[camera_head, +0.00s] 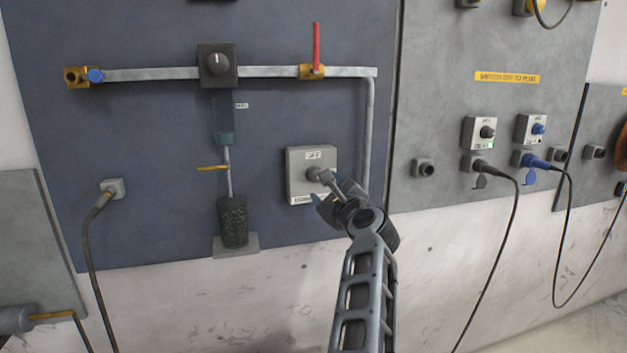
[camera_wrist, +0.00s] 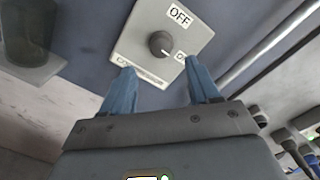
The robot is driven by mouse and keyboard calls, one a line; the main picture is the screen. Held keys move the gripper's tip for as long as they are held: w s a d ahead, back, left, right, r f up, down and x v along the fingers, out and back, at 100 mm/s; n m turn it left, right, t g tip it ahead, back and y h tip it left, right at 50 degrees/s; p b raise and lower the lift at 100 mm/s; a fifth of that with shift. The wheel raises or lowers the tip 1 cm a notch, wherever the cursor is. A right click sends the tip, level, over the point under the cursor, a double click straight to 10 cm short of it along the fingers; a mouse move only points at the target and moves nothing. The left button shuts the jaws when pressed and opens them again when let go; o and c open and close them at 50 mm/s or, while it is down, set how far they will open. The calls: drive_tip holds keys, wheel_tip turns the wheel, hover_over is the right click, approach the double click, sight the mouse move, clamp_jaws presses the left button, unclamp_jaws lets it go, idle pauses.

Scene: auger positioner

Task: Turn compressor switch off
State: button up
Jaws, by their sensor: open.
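The compressor switch is a light grey square box (camera_head: 297,160) on the blue-grey wall panel, with a round knob (camera_head: 314,174). In the wrist view the box (camera_wrist: 147,22) carries an OFF label, and its dark knob (camera_wrist: 160,44) has a white mark pointing lower right, toward a second label starting with O. The right finger partly hides that label; the left finger tip is by the lettering at the lower edge. My gripper (camera_head: 333,194) is just in front of the box at its lower right. In the wrist view my gripper (camera_wrist: 160,66) is open and empty, its blue fingers apart below the knob.
A grey pipe (camera_head: 367,130) runs down right of the switch. A black dial (camera_head: 218,64) and a red lever (camera_head: 316,46) sit above on the horizontal pipe. A dark green filter cylinder (camera_head: 233,222) hangs to the left. Cabled sockets (camera_head: 475,165) are on the right panel.

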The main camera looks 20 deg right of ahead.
sight(317, 177)
drive_tip(key=shift+w+a, duration=0.1)
drive_tip(key=shift+w, duration=3.35)
drive_tip(key=c, duration=1)
drive_tip(key=shift+c, duration=0.2)
